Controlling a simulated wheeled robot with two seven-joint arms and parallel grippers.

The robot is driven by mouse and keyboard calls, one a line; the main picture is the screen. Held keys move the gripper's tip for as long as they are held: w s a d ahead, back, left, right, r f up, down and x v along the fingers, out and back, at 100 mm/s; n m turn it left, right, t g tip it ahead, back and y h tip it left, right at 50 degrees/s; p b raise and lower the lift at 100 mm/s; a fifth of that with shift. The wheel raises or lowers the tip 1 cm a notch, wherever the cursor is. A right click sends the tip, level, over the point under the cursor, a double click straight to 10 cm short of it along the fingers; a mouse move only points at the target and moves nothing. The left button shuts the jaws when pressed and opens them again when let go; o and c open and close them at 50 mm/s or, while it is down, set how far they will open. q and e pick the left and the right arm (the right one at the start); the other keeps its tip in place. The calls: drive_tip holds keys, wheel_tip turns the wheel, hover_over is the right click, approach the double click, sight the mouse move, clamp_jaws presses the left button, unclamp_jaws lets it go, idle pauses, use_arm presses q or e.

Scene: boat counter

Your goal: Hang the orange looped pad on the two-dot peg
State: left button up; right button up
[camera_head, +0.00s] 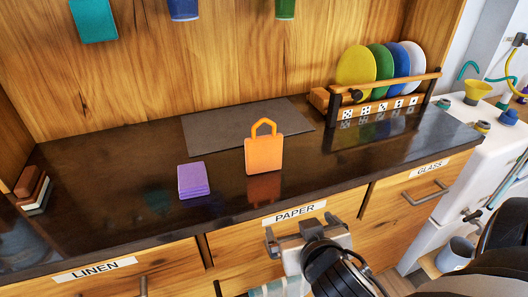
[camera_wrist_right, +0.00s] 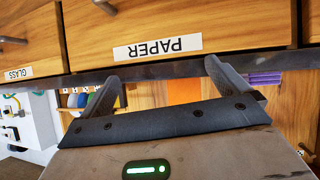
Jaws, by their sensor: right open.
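The orange looped pad (camera_head: 263,157) stands upright on the dark counter, its loop at the top. It also shows as an orange patch in the right wrist view (camera_wrist_right: 184,92), between and beyond the fingers. My right gripper (camera_head: 303,228) is open and empty in front of the PAPER drawer, nearer me than the pad and apart from it. Its two spread fingers show in the right wrist view (camera_wrist_right: 163,80). I see no peg marked with two dots; the wall above the hanging things is out of frame. My left gripper is not in view.
A purple block (camera_head: 194,180) lies left of the pad, and a grey mat (camera_head: 215,130) behind it. A rack (camera_head: 335,108) with dotted tiles and coloured discs stands at right. Teal (camera_head: 93,20), blue (camera_head: 184,9) and green (camera_head: 285,9) things hang above. The left counter is mostly clear.

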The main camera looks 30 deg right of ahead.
wheel_tip(320, 180, up, 10)
drive_tip(key=w+a+f+t, duration=0.1)
drive_tip(key=w+a+t, duration=0.1)
drive_tip(key=t, duration=0.4)
drive_tip(key=b, duration=0.4)
approach(264, 137)
drive_tip(key=shift+h, duration=0.4)
drive_tip(key=p+x, duration=0.1)
drive_tip(key=x, duration=0.8)
drive_tip(key=shift+w+a+p, duration=0.15)
drive_tip(key=shift+w+p, duration=0.1)
drive_tip(key=shift+p, duration=0.1)
drive_tip(key=shift+w+f+t, duration=0.15)
drive_tip(key=shift+w+t, duration=0.15)
drive_tip(key=shift+w, duration=0.1)
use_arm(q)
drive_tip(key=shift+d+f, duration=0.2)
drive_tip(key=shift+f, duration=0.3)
use_arm(e)
drive_tip(key=c, duration=1)
